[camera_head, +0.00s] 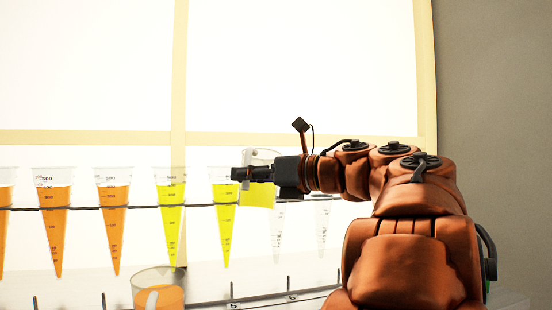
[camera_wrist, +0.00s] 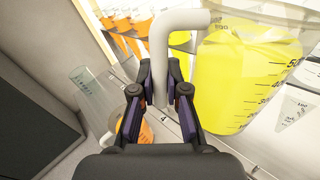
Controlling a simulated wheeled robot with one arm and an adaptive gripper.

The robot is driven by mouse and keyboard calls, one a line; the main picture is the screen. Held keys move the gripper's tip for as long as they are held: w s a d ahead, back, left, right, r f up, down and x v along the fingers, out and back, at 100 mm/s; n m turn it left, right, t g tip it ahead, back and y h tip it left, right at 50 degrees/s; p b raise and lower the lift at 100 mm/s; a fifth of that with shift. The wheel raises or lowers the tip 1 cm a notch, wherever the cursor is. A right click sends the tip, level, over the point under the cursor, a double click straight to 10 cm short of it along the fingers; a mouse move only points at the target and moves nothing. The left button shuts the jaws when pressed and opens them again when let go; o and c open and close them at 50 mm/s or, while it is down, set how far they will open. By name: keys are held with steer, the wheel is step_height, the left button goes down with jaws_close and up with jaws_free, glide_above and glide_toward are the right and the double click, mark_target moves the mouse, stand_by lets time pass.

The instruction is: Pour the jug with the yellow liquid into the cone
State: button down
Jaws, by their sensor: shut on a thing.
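The jug with yellow liquid (camera_wrist: 245,75) fills the right of the wrist view, and its white handle (camera_wrist: 160,60) runs between my fingers. My gripper (camera_wrist: 158,85) is shut on that handle. In the head view my gripper (camera_head: 252,174) is at the cone rack, and the jug (camera_head: 261,192) shows partly behind it, held at rim height. Two clear empty cones, one (camera_head: 278,222) below the jug and one (camera_head: 322,222) to its right, hang in the rack. Two cones hold yellow liquid, one (camera_head: 226,222) left of the jug and one (camera_head: 171,222) further left. No pouring stream shows.
Several cones with orange liquid (camera_head: 113,220) hang at the left of the rack. A jug with orange liquid (camera_head: 158,292) stands in front, low in the head view. A clear empty-looking cylinder (camera_wrist: 95,95) shows left in the wrist view. A grey wall (camera_head: 495,120) is at the right.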

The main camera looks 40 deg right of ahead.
mark_target(250, 152)
steer(key=r+p, duration=0.1)
steer(key=p, duration=0.1)
steer(key=r+p, duration=0.1)
steer(key=shift+w+d+r+m, duration=0.2)
steer(key=shift+d+r+m, duration=0.05)
steer(key=shift+r+m, duration=0.15)
steer(key=shift+w+d+f, duration=0.1)
steer(key=shift+f, duration=0.3)
steer(key=shift+p, duration=0.3)
steer(key=shift+w+d+r+m+g+p, duration=0.2)
steer(key=shift+r+m+p, duration=0.15)
steer(key=shift+p, duration=0.6)
steer(key=shift+w+d+r+m+g+p, duration=0.15)
steer(key=shift+r+m+p, duration=0.2)
steer(key=shift+p, duration=0.6)
steer(key=r+p, duration=0.1)
steer(key=p, duration=0.1)
steer(key=r+p, duration=0.1)
steer(key=p, duration=0.1)
steer(key=d+r+m+p, duration=0.1)
steer(key=p, duration=0.1)
steer(key=shift+w, duration=0.3)
steer(key=shift+w+d+r+p, duration=0.1)
steer(key=shift+d+r+p, duration=0.2)
steer(key=shift+p, duration=0.55)
